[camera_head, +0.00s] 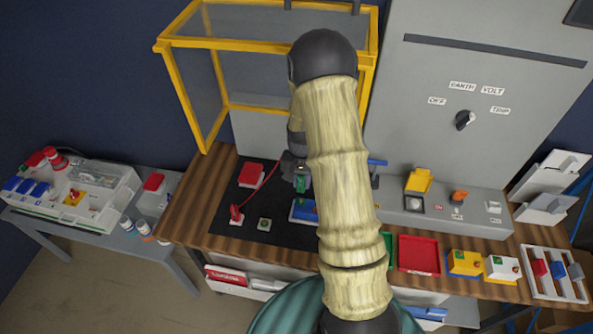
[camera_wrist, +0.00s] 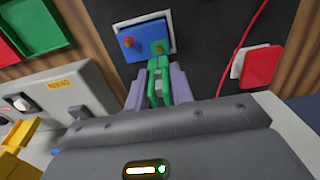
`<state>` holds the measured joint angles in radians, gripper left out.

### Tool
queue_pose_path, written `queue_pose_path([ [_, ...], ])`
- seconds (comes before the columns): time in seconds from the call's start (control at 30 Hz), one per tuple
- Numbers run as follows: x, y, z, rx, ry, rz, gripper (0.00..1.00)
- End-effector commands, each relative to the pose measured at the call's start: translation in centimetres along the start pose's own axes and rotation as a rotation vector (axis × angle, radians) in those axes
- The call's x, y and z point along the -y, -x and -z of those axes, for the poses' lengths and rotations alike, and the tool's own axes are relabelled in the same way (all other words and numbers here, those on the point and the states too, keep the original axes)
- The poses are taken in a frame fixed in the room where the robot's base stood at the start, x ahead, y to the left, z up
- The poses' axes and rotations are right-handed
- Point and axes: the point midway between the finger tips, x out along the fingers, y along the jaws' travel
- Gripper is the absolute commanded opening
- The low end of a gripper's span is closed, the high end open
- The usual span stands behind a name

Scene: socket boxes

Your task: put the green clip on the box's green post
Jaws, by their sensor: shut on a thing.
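My gripper (camera_wrist: 160,84) is shut on the green clip (camera_wrist: 158,68), which sits between its two pale purple fingers. In the head view the clip (camera_head: 302,184) shows just below my dark gripper (camera_head: 298,170). The blue box (camera_wrist: 146,32) lies on a white-edged base, straight ahead of the clip in the wrist view. It carries a red post (camera_wrist: 128,41) on the left and a greenish post (camera_wrist: 158,48) on the right. The clip's tip overlaps the lower part of the green post in the picture; I cannot tell whether they touch. In the head view my arm partly hides the box (camera_head: 303,208).
A red block (camera_wrist: 262,66) on a white base stands right of the box in the wrist view, with a red cord (camera_wrist: 258,18) near it. A red clip (camera_head: 236,213) stands at the black mat's left. A grey console (camera_head: 460,213) and red tray (camera_head: 419,254) lie right.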

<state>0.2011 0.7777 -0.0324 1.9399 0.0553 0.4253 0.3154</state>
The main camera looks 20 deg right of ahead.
Motion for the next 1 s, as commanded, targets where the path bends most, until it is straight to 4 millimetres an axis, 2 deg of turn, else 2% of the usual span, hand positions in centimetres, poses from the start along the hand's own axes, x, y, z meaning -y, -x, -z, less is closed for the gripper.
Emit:
queue_pose_path([
  [0.37,0.0,-0.1,0.0,0.0,-0.003,0.001,0.03],
  [0.73,0.0,-3.3,0.0,-0.001,-0.003,0.001,0.03],
  [1.0,0.0,-3.6,0.1,-0.001,-0.002,0.001,0.03],
])
